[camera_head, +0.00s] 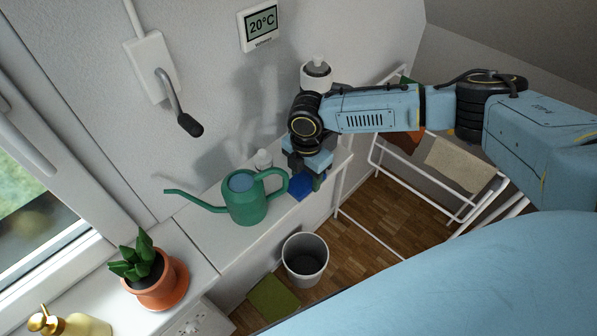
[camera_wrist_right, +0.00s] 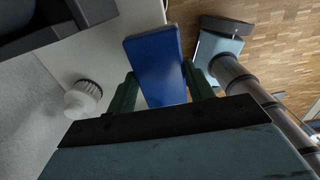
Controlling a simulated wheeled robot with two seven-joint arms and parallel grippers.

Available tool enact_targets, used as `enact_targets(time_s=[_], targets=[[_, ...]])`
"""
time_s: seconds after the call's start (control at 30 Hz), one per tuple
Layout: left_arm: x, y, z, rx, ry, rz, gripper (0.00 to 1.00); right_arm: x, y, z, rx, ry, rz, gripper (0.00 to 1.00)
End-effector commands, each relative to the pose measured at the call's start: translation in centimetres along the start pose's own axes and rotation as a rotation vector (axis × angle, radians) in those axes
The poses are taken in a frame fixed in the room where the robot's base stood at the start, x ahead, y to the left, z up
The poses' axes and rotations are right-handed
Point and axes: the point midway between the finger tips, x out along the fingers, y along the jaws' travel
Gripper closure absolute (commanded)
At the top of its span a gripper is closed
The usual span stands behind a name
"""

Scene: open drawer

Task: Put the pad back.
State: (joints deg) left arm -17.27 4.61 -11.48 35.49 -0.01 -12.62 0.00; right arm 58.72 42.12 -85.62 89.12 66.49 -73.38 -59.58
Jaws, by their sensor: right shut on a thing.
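The pad is a flat blue block (camera_head: 301,187), seen over the right end of the white ledge in the head view. In the right wrist view the blue pad (camera_wrist_right: 156,66) sits between the two dark green fingers. My right gripper (camera_head: 308,177) points down and is shut on the pad. I cannot tell whether the pad touches the ledge. Part of the pad is hidden behind the gripper in the head view. My left gripper is not in view.
A potted plant (camera_head: 158,285) stands nearer. A grey bin (camera_head: 305,262) and a drying rack (camera_head: 375,160) stand on the floor.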

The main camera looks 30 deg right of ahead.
Motion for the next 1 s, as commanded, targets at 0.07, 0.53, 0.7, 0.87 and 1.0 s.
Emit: enact_targets(time_s=[0.07, 0.53, 0.7, 0.87, 1.0], targets=[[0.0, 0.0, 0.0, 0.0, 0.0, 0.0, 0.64, -0.1, 1.4, -0.1, 0.0, 0.0, 0.003, 0.66], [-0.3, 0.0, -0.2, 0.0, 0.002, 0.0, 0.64, 1.5, 2.4, 0.0, -0.001, 0.0, 0.0, 0.47], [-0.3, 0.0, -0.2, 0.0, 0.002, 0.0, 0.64, 1.5, 2.4, 0.0, 0.0, 0.0, 0.0, 0.26], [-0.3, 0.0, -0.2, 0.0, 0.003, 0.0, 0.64, 1.5, 2.4, 0.0, 0.0, 0.0, 0.0, 0.26], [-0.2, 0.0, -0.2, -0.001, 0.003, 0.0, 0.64, 1.3, 2.4, 0.0, 0.0, 0.0, 0.001, 0.26]])
